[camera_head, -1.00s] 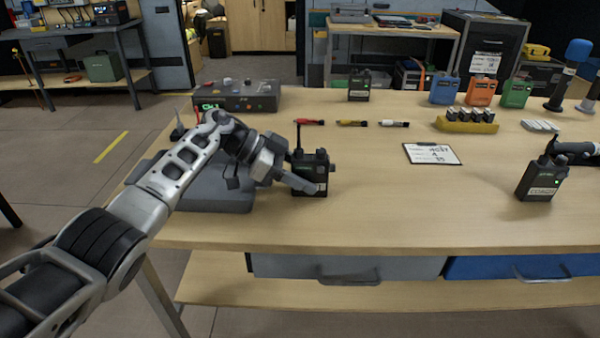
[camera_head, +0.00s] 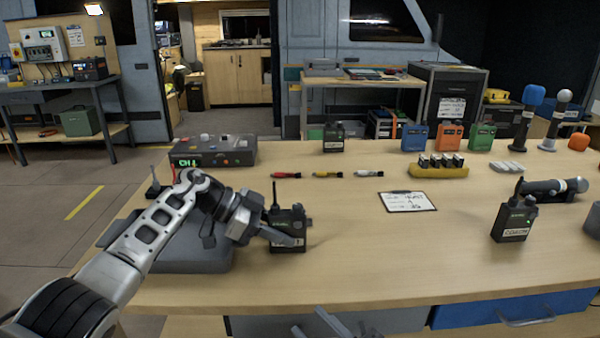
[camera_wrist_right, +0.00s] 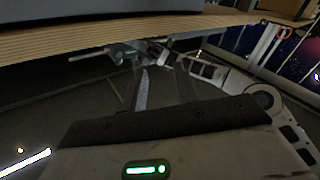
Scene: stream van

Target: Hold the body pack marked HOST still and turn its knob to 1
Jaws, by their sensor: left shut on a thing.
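A dark body pack (camera_head: 288,221) with an upright antenna and a small knob on top (camera_head: 298,208) stands on the bench's left part. My left gripper (camera_head: 290,241) is shut on its lower front; the fingers cover where a label would be, so I cannot read its name. My right gripper (camera_head: 322,325) shows at the bottom of the head view, at the bench's front edge, apart from the pack. In the right wrist view its two fingers (camera_wrist_right: 163,88) are spread and empty, below the bench edge.
A pack marked COACH (camera_head: 514,220) stands at the right, another pack (camera_head: 333,138) at the back. A clipboard (camera_head: 408,202) and several coloured markers (camera_head: 327,174) lie mid-bench. A grey box (camera_head: 185,250) is behind my left arm. The front middle of the bench (camera_head: 390,260) is clear.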

